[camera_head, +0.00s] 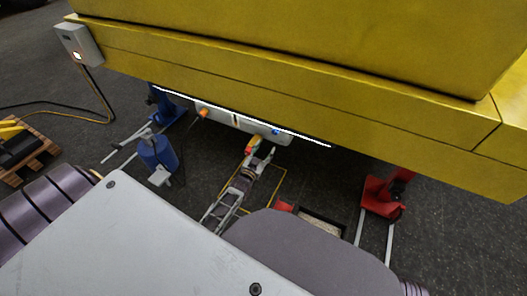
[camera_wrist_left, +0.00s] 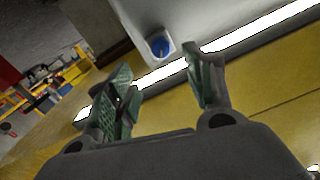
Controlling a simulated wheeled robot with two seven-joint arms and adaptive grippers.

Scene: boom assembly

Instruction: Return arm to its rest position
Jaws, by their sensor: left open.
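In the head view, a small gripper shape (camera_head: 262,154), which I take to be my left gripper, reaches forward below the boom, just short of the pale box. In the left wrist view my left gripper (camera_wrist_left: 160,95) has its green-padded fingers spread apart, with nothing between them. A round blue fitting (camera_wrist_left: 158,46) on the grey box shows beyond the fingers. The same blue spot shows in the head view (camera_head: 275,131). A small red, yellow and green part (camera_head: 252,146) is by the fingers; I cannot tell what it is. My right gripper is in neither view.
The large yellow boom (camera_head: 300,75) hangs across the top, with the pale box (camera_head: 230,119) and a bright strip under it. A blue stand (camera_head: 157,153) is left, a red stand (camera_head: 381,197) right. A pallet (camera_head: 35,160) lies far left. Dark floor lies between.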

